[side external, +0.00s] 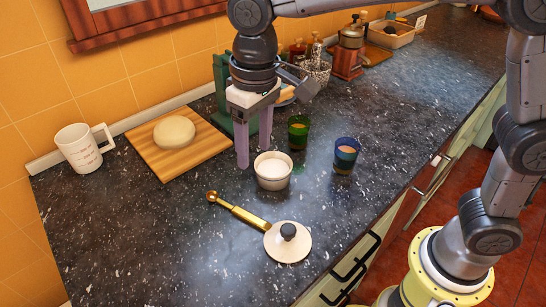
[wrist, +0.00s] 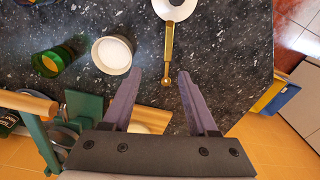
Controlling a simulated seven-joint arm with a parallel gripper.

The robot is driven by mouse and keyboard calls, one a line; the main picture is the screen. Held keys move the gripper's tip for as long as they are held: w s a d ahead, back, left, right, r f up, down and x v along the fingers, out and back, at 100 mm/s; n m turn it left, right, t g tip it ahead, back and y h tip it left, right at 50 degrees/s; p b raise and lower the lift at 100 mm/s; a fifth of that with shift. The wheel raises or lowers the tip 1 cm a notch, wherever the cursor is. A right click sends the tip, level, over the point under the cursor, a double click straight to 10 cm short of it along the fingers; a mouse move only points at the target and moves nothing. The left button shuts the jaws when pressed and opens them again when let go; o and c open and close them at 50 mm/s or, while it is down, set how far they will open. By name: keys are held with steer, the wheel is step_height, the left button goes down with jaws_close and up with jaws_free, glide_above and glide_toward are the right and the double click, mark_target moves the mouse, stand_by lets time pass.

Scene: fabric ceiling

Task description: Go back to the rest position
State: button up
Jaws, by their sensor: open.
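My gripper (side external: 254,150) hangs pointing down above the dark speckled worktop, with its two purple fingers apart and nothing between them. In the wrist view the open fingers (wrist: 164,88) show over bare worktop and the ball end of a brass-handled spoon. In the side view a white bowl with white contents (side external: 273,170) stands just right of and in front of the fingers; it also shows in the wrist view (wrist: 112,55).
A wooden board (side external: 150,158) with a dough ball (side external: 174,132) and a white mug (side external: 83,148) lie left. A green glass (side external: 298,132) and a blue glass (side external: 346,156) stand right. A green stand (side external: 222,95) is close behind my gripper. The front-left worktop is clear.

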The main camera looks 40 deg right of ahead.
steer(key=s+d+r+m+t, duration=0.2)
steer(key=s+d+r, duration=0.2)
steer(key=d, duration=0.4)
steer(key=s+d+r+m+t, duration=0.1)
steer(key=s+d+r, duration=0.2)
steer(key=s+d, duration=0.35)
steer(key=s+d+f+t, duration=0.2)
steer(key=s+d+f, duration=0.5)
steer(key=s, duration=0.1)
steer(key=shift+s+f+n, duration=0.15)
steer(key=shift+s+n, duration=0.05)
steer(key=shift+n, duration=0.1)
